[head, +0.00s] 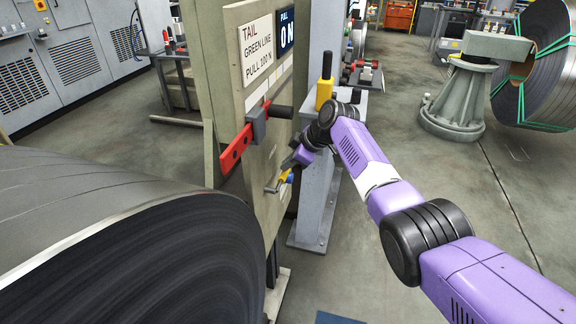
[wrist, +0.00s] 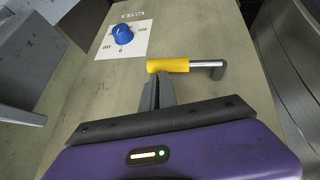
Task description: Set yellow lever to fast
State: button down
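A yellow sleeve on a bent metal lever (wrist: 168,65) sticks out from the beige panel (wrist: 80,110) in the wrist view. In the head view this yellow-handled lever (head: 286,177) is low on the panel's side, partly hidden by my gripper (head: 298,160). In the wrist view my gripper's fingers (wrist: 158,92) are together, with their tips at the near edge of the yellow sleeve. I cannot tell whether they touch it. The sleeve lies across the fingers, not between them. No fast or slow marking is readable.
A blue knob (wrist: 122,34) on a white label is near the lever. A red bar (head: 236,147) with a black grip sits above on the panel. A yellow block with a black upright handle (head: 325,88) stands behind my wrist. A large steel coil (head: 110,240) fills the lower left.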

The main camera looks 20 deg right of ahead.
jog(key=shift+s+f, duration=0.1)
jog(key=shift+f, duration=0.2)
jog(key=v, duration=0.8)
jog(key=shift+r+p, duration=0.15)
jog(key=shift+p, duration=0.3)
